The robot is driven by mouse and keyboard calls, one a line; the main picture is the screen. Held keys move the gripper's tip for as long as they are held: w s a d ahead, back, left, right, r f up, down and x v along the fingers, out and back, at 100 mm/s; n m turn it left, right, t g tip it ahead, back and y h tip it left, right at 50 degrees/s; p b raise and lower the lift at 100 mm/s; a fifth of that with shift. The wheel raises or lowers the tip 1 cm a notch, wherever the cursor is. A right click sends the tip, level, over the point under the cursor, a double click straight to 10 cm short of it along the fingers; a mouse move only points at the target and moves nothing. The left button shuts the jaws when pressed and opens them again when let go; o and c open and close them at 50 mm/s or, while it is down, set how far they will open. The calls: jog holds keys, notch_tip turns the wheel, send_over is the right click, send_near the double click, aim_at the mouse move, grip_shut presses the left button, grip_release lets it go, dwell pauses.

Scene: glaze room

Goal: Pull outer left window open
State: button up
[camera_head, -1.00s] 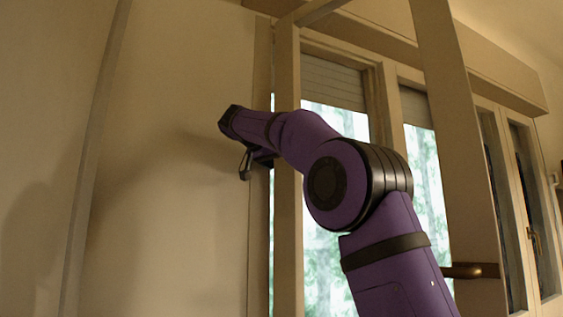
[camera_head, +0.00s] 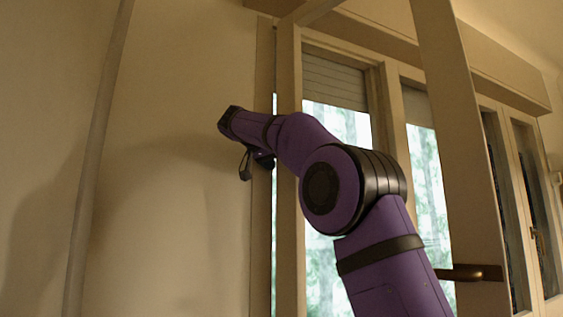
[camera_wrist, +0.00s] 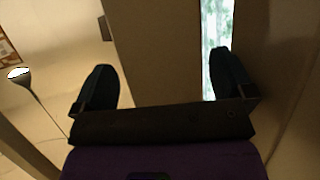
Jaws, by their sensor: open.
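The outer left window (camera_head: 452,140) is a pale framed sash that stands swung out from the window wall. Its wide stile with a dark handle (camera_head: 472,272) is right of my arm. My gripper (camera_head: 255,166) is at the far left, beside the sash's left upright and in front of the pale wall; my arm crosses the sash opening. In the wrist view my gripper (camera_wrist: 163,76) has its two dark fingers wide apart with nothing held. A pale upright panel (camera_wrist: 155,45) shows beyond and between them, with a bright strip of outdoors beside the right finger. Contact cannot be told.
More window panels (camera_head: 515,200) stand at the right, one with a small handle. A roller shutter (camera_head: 333,80) is partly down behind the opening. A pale pole-like edge (camera_head: 92,180) runs up the left wall. A lamp-like object (camera_wrist: 20,75) shows at the wrist view's left.

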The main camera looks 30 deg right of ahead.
jog(key=v, duration=1)
jog(key=shift+a, duration=0.35)
jog(key=shift+s, duration=0.1)
jog(key=s+d+f+n+t+y, duration=0.1)
jog(key=s+d+f+n+y, duration=0.15)
jog(key=s+f+n, duration=0.35)
jog(key=s+d+f+n+t+y, duration=0.1)
jog(key=s+f+n+y, duration=0.35)
jog(key=f, duration=0.45)
jog(key=s+a+f+n+y, duration=0.2)
jog(key=s+a+f+y, duration=0.1)
jog(key=s+f, duration=0.8)
jog(key=s+a+f+n+y, duration=0.3)
jog(key=s+f, duration=0.9)
jog(key=f, duration=0.7)
jog(key=shift+a+t, duration=0.3)
jog(key=shift+a, duration=0.05)
